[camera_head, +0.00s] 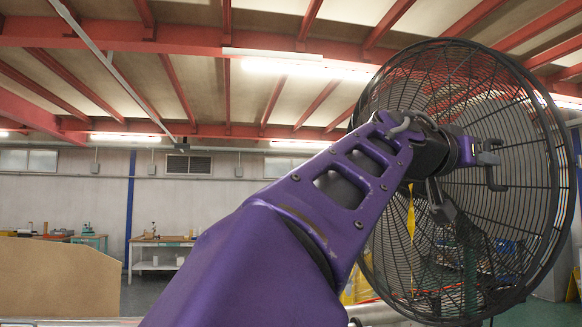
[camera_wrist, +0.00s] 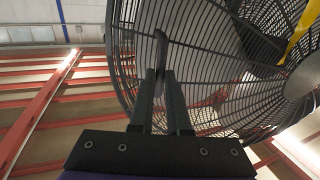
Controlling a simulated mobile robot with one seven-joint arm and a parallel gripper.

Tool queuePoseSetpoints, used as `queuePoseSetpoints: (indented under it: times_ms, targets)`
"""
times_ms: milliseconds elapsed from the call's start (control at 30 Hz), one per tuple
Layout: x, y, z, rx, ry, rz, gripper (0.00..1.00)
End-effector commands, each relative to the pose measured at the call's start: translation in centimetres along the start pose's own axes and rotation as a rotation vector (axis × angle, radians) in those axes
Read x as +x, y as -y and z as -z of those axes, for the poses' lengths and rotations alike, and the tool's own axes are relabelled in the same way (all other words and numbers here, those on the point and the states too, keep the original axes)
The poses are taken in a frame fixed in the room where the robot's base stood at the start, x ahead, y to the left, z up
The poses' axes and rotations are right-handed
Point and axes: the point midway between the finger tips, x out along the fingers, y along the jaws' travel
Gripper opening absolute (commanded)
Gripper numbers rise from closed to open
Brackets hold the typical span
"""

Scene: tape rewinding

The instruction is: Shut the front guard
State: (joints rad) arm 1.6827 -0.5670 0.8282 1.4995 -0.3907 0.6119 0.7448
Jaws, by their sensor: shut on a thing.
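A large round guard of black wire (camera_head: 530,215) stands at the right in the head view, partly hidden behind my purple arm. In the wrist view its wires (camera_wrist: 205,60) spread behind and right of my fingers. My gripper (camera_head: 495,165) is at the guard, right of its middle in the head view. In the wrist view the two dark fingers of my gripper (camera_wrist: 159,88) are shut on a dark narrow bar (camera_wrist: 160,50) that appears to belong to the guard. I cannot tell from these frames how far the guard stands open.
A tan panel (camera_head: 55,278) stands at the lower left. Workbenches (camera_head: 160,252) with small items stand far back along the wall. A yellow part (camera_wrist: 300,32) and a pale round part (camera_wrist: 303,75) show through or beside the wires in the wrist view.

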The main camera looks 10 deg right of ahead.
Motion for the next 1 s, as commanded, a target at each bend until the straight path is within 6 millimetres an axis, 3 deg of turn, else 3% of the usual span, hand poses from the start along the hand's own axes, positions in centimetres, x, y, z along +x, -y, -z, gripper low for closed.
queuePoseSetpoints:
  times_ms: [200, 300, 633, 667, 800, 1000]
  targets:
    - [4.5, -1.2, 0.1, 0.002, 0.002, -0.002, 0.00]
    - [5.7, -1.6, 0.1, 0.002, 0.000, -0.001, 0.00]
    - [6.3, -2.0, 0.0, 0.003, 0.001, -0.004, 0.00]
    - [6.3, -2.1, 0.0, 0.003, 0.001, -0.004, 0.16]
    - [6.3, -2.0, 0.0, 0.003, 0.001, -0.004, 0.42]
    - [6.2, -1.9, 0.1, 0.002, 0.000, -0.002, 0.45]
